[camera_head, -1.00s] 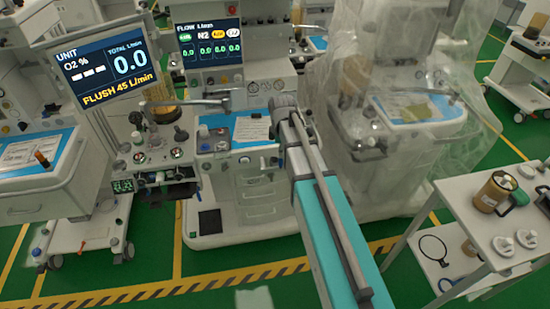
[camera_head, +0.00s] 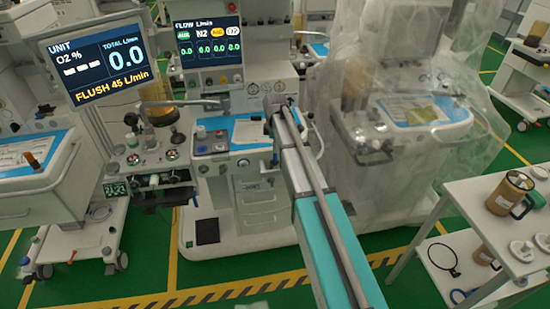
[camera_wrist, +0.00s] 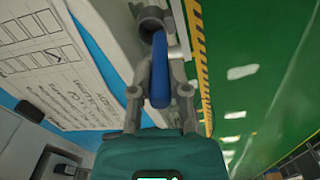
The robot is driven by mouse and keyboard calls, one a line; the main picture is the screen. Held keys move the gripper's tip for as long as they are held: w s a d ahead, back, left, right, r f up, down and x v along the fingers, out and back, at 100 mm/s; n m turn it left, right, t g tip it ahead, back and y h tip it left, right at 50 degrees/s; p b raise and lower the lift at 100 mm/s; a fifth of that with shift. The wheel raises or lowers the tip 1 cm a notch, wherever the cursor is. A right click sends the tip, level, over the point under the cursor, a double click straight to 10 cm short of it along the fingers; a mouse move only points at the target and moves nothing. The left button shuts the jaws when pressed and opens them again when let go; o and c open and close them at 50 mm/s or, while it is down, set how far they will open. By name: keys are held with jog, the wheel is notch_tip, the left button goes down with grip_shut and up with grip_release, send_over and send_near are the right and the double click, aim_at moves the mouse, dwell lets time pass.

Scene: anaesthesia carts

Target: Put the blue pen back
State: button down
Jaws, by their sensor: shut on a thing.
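The blue pen (camera_wrist: 160,72) is between the fingers of my gripper (camera_wrist: 160,88) in the wrist view, its long side running along them. My gripper is shut on it, beside the edge of a cart's worktop. Just past the pen's far end is a grey round ring or cup (camera_wrist: 152,20) at that edge; I cannot tell whether the pen touches it. In the head view my arm reaches to the middle cart's worktop (camera_head: 215,146), and the pen cannot be made out there.
A printed sheet (camera_wrist: 45,60) lies on the worktop's blue surface, left of my gripper; it also shows in the head view (camera_head: 248,131). A plastic-draped cart (camera_head: 400,125) stands close on the right. A white table (camera_head: 480,190) with mugs is at the right. Green floor lies between.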

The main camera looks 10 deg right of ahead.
jog(key=shift+w+f, duration=0.2)
jog(key=shift+f, duration=0.05)
jog(key=shift+w+f+b, duration=0.2)
jog(key=shift+f+b, duration=0.8)
jog(key=shift+b, duration=0.05)
jog(key=shift+w+f+b, duration=0.2)
jog(key=shift+f+b, duration=0.8)
jog(key=shift+b, duration=0.05)
jog(key=shift+f, duration=0.15)
jog(key=c, duration=0.9)
grip_release()
jog(key=shift+r, duration=0.25)
notch_tip(320, 180, up, 12)
jog(key=p, duration=1.2)
